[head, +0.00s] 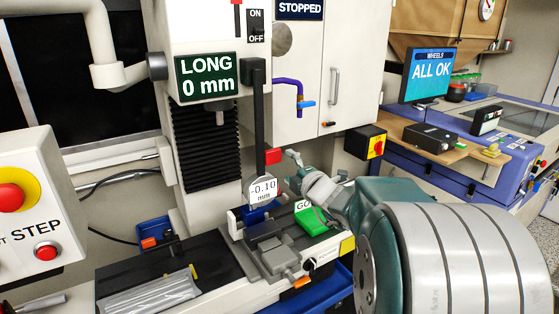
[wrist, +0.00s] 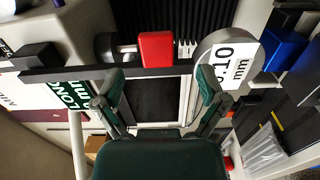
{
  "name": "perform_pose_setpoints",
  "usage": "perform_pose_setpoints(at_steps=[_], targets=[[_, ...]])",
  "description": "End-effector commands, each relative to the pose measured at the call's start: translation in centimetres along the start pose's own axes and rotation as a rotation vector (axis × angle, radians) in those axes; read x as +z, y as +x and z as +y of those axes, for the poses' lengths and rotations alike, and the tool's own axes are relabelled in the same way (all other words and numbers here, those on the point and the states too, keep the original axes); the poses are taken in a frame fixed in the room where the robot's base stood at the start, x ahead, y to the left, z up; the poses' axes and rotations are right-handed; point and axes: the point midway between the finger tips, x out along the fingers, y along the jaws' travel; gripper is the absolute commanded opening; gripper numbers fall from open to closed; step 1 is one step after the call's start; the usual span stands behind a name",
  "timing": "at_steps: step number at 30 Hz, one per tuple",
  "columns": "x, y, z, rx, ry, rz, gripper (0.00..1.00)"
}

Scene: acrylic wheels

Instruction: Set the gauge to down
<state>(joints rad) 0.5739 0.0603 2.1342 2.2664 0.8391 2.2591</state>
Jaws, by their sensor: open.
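The gauge (head: 263,191) is a round white dial reading -0.10 mm at the lower end of a black arm (head: 259,115), which hangs upright from a block on the machine column. A red block (head: 273,156) sticks out from the arm just above the dial. In the wrist view the red block (wrist: 157,49) lies ahead, between the lines of my two fingers, with the gauge (wrist: 222,62) to its right. My gripper (wrist: 158,88) is open and empty, its fingers spread close to the black arm. In the head view my gripper (head: 290,158) is right of the red block; contact cannot be told.
Below the dial is a fixture with a green GO block (head: 311,220) and a grey vise with an orange handle. The display (head: 208,77) reads LONG 0 mm. A white cabinet (head: 340,60) stands behind. A STEP control box (head: 35,220) is at left.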

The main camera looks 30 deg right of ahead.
Motion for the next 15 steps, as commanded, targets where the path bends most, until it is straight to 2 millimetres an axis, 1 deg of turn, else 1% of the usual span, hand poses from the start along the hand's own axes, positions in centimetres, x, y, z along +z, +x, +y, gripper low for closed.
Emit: perform_pose_setpoints(at_steps=[1, 3, 6, 10, 15], targets=[[0.1, -1.2, 0.1, 0.0, -0.001, -0.003, 0.91], [0.1, -2.5, 0.0, 0.0, 0.0, -0.003, 0.91], [0.1, -4.1, 0.0, 0.0, 0.0, -0.003, 0.91], [0.0, -5.2, -0.1, -0.002, 0.001, -0.001, 0.91], [0.0, -5.5, -0.1, -0.002, 0.001, 0.0, 0.91]])
